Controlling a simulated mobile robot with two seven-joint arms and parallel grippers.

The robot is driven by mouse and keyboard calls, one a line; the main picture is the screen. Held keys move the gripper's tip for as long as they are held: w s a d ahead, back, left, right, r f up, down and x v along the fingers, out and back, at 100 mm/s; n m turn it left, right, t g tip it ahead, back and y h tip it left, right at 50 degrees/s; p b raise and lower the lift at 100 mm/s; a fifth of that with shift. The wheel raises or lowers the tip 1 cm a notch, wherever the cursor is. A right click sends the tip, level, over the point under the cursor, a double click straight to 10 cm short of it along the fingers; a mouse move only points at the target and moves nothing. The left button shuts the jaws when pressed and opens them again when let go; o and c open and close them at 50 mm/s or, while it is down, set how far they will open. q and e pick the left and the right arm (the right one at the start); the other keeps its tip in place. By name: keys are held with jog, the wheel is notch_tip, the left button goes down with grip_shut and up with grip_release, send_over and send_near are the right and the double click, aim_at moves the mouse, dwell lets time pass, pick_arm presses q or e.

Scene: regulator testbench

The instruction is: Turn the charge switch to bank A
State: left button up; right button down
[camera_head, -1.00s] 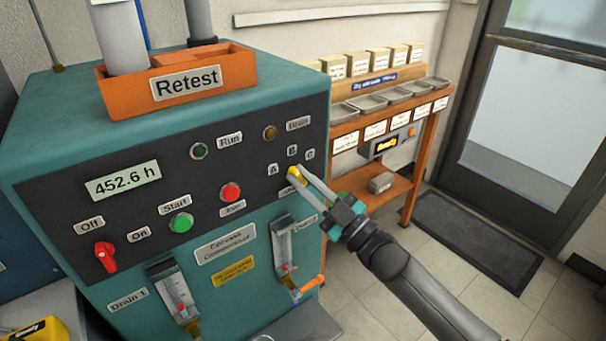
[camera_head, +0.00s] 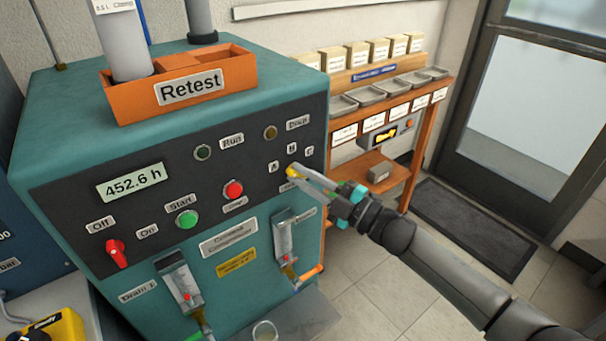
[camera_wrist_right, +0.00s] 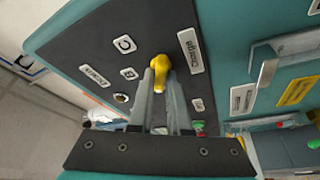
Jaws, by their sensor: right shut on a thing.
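The charge switch is a yellow knob (camera_head: 291,172) at the right end of the compressor's dark panel, below the small A (camera_head: 273,167), B (camera_head: 292,149) and C (camera_head: 309,151) labels. My right gripper (camera_head: 297,173) is shut on this knob, with its fingers pointing at the panel. In the right wrist view the yellow knob (camera_wrist_right: 161,73) sits between the fingertips, near the Charge label (camera_wrist_right: 190,51). The B (camera_wrist_right: 129,74) and C (camera_wrist_right: 124,44) labels show there too. The A label is not seen there. I cannot tell which letter the knob points to. My left gripper is not in view.
The same panel (camera_head: 75,200) holds a red Off/On switch (camera_head: 117,252), a green button (camera_head: 187,219) and a red button (camera_head: 233,190). An orange Retest tray (camera_head: 140,108) sits on top. An orange shelf rack (camera_head: 440,105) stands behind my right arm.

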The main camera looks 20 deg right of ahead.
dwell(0.3)
jog(key=c, duration=0.9)
grip_release()
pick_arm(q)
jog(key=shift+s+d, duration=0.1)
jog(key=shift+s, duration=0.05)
pick_arm(e)
jog(key=shift+o, duration=0.2)
